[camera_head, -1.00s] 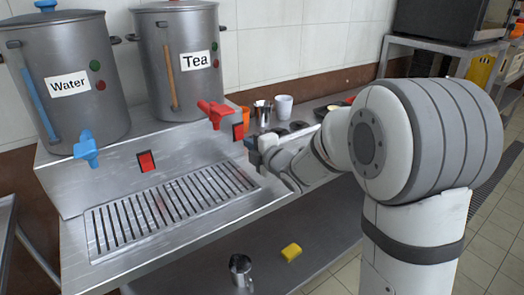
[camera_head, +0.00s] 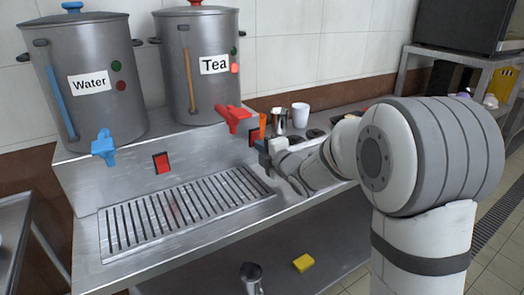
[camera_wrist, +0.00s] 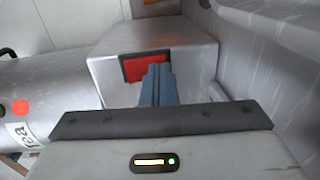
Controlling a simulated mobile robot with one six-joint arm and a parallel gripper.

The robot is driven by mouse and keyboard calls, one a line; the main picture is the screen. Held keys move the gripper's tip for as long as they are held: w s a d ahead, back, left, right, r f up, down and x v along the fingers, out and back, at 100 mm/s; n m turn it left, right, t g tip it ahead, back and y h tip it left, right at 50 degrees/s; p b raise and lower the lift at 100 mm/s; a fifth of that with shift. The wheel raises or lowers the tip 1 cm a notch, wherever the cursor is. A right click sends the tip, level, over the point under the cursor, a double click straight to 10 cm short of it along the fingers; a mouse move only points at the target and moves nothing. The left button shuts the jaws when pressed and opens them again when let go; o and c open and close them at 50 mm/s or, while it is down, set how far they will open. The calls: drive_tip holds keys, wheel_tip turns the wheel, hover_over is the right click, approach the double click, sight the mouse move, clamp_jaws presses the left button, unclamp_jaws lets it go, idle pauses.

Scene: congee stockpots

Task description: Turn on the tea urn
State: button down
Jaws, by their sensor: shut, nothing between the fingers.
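The tea urn (camera_head: 194,75) is a grey metal pot labelled "Tea", with a red tap (camera_head: 233,117) at its base. Its red lamp (camera_head: 235,68) looks bright, and it also shows bright red in the wrist view (camera_wrist: 20,108). Its red switch (camera_head: 252,138) sits on the front of the metal stand and is partly hidden by my gripper. In the wrist view the red switch (camera_wrist: 136,68) is right ahead of my closed blue-grey fingers (camera_wrist: 158,74), which overlap its right part. They look at or touching it. My gripper (camera_head: 263,149) is shut and empty.
The water urn (camera_head: 85,80) stands at the left with a blue tap (camera_head: 104,148) and its own red switch (camera_head: 161,163). A slatted drip tray (camera_head: 150,226) lies in front. A metal cup (camera_head: 279,121) and white cup (camera_head: 300,115) stand behind my gripper.

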drive_tip(key=shift+s+d+f, duration=0.1)
drive_tip(key=shift+s, duration=0.05)
drive_tip(key=f+v, duration=0.1)
drive_tip(key=v, duration=0.3)
drive_tip(key=b+v, duration=0.1)
drive_tip(key=v, duration=0.4)
drive_tip(key=f+b+v, duration=0.1)
drive_tip(key=v, duration=0.3)
drive_tip(key=shift+s+d+f, duration=0.15)
drive_tip(key=shift+s+f, duration=0.15)
drive_tip(key=shift+f, duration=0.05)
